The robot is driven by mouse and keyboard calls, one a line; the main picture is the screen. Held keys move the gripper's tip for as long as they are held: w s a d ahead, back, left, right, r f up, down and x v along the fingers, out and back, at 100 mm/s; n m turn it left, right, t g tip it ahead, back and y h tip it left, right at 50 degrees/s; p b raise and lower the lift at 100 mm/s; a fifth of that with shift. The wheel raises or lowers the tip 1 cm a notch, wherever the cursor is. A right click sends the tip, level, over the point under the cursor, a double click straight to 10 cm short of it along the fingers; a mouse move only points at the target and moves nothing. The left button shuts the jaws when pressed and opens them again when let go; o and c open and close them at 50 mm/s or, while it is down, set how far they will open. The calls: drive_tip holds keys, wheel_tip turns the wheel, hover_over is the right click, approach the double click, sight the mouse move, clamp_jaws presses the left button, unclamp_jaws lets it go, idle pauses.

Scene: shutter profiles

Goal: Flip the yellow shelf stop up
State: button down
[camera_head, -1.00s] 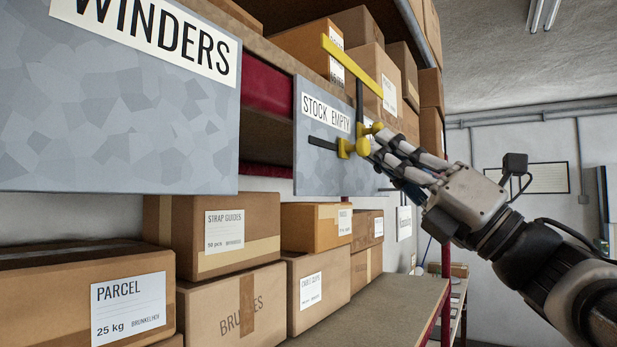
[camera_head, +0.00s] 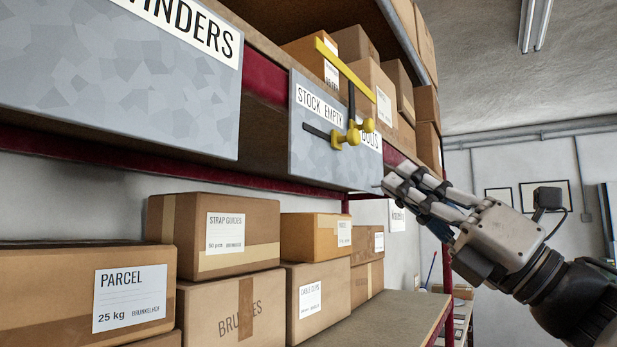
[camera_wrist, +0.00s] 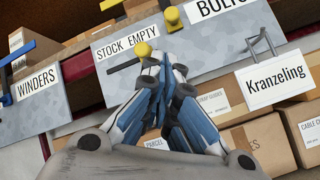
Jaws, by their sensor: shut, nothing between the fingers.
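The yellow shelf stop (camera_head: 346,70) is a long flat yellow bar at the top of a black upright arm, above the grey panel's upper edge. Two yellow knobs (camera_head: 353,133) sit at the arm's base on the panel, and a dark bar (camera_head: 320,134) points left from them. The knobs also show in the wrist view (camera_wrist: 143,50), just beyond my fingertips. My gripper (camera_head: 394,186) is shut and empty, to the lower right of the knobs and apart from them in the head view.
The grey panel (camera_head: 312,156) carries the labels STOCK EMPTY and BOLTS. A larger WINDERS panel (camera_head: 110,95) is at left. Boxes fill the shelf below (camera_head: 222,235) and above. A Kranzeling sign (camera_wrist: 275,77) hangs at right in the wrist view. Open room lies right of the rack.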

drive_tip(key=shift+v, duration=2.4)
drive_tip(key=shift+w, duration=0.15)
